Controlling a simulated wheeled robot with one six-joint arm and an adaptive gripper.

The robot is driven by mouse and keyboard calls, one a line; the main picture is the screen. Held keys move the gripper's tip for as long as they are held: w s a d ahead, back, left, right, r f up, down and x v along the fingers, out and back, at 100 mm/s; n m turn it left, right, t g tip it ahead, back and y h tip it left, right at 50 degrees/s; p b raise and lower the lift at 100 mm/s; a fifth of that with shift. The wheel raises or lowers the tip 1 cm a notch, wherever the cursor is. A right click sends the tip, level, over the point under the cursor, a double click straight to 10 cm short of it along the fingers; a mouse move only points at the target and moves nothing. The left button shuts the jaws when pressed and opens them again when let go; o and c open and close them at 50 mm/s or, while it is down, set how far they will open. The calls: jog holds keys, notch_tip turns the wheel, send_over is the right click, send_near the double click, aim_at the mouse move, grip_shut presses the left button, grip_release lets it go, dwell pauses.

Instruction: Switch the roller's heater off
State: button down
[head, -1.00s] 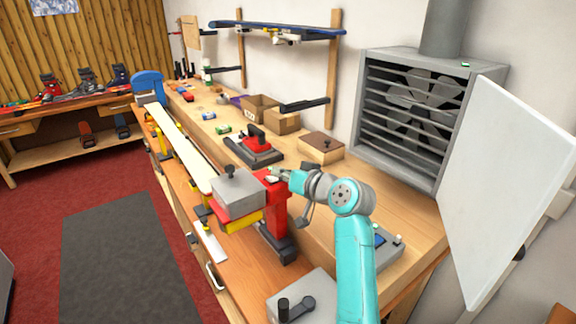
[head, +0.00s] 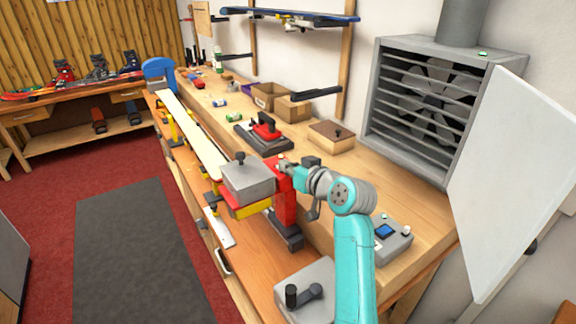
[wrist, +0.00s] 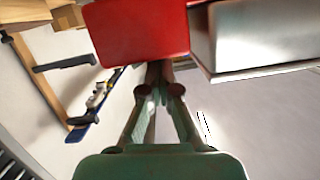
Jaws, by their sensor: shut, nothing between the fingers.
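The roller unit stands on the bench: a grey block with a black knob (head: 246,182) over a yellow part (head: 247,211), joined to a red stand (head: 286,207). I cannot make out a heater switch on it. My gripper (head: 284,163) is at the top of the red stand, its fingers together and empty. In the wrist view the fingers (wrist: 160,72) run up to the red housing (wrist: 140,30), with the silvery block (wrist: 260,35) to its right. The fingertips are partly hidden, so I cannot tell if they touch the red part.
A control box with a blue screen (head: 391,238) sits right of my arm. A red-handled tool (head: 264,134) and a wooden box (head: 331,136) are behind. A grey fan housing (head: 440,100) with a green light and a white panel (head: 520,180) stand at right.

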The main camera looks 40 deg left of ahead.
jog(key=shift+f, duration=0.45)
jog(key=shift+r, duration=0.4)
jog(key=r, duration=0.4)
jog(key=shift+d, duration=0.35)
jog(key=v, duration=0.9)
jog(key=shift+s+r, duration=0.2)
jog(key=shift+s, duration=0.05)
jog(key=shift+d, duration=0.1)
